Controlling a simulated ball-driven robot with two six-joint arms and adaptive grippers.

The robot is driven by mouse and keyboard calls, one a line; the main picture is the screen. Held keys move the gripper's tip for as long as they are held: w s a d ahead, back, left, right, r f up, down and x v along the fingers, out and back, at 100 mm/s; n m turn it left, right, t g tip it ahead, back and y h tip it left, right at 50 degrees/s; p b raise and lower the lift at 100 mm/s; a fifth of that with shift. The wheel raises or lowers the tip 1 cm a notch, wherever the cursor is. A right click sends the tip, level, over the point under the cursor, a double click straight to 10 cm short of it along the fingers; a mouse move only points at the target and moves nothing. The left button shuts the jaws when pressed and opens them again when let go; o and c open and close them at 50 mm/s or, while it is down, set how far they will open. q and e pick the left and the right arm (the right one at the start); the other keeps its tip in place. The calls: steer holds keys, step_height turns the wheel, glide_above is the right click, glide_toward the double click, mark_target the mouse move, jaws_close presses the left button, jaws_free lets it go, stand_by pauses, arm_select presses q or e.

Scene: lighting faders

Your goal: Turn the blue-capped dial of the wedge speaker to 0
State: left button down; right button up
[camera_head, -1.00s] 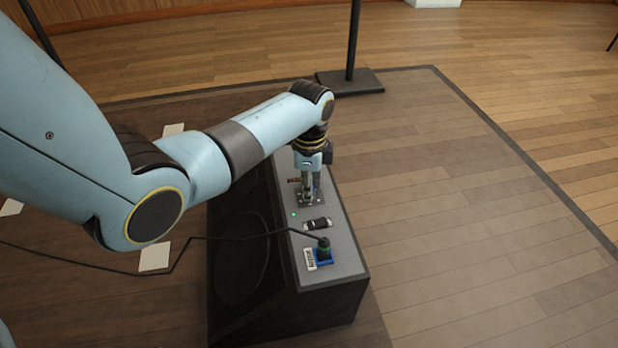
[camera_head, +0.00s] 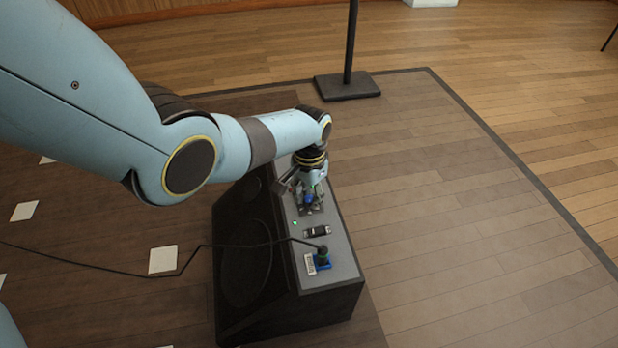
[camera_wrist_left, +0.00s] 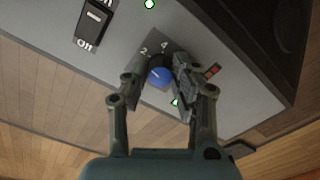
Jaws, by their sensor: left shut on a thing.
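The wedge speaker (camera_head: 345,268) stands on the floor with a grey control panel along its top. The blue-capped dial (camera_head: 308,197) is near the far end of that panel. In the left wrist view the blue cap (camera_wrist_left: 159,77) sits between my left gripper's fingers (camera_wrist_left: 160,80), with a white pointer line on it. The digits 2 and 4 show on the plate beside it; the other marks are hidden. My left gripper (camera_head: 309,199) is shut on the dial from above. My right gripper is not in view.
A stand with a square black base (camera_head: 347,86) is behind the speaker. The floor to the right is clear.

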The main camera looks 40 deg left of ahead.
mark_target(309, 198)
arm_select(q)
steer(key=shift+r+n, duration=0.1)
steer(key=shift+n, duration=0.8)
steer(key=n+p, duration=0.1)
steer(key=n, duration=0.1)
steer(key=shift+n, duration=0.4)
steer(key=n, duration=0.3)
steer(key=shift+n+p, duration=0.3)
steer(key=shift+n, duration=1.4)
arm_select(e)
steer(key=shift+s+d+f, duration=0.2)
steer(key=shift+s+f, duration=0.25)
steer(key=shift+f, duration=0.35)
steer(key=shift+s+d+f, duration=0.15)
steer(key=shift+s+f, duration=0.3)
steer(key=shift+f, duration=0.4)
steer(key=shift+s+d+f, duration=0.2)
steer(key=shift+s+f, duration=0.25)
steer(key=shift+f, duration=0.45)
arm_select(q)
steer(key=c, duration=1.1)
jaws_free()
step_height(309, 198, up, 12)
steer(key=shift+f, duration=0.1)
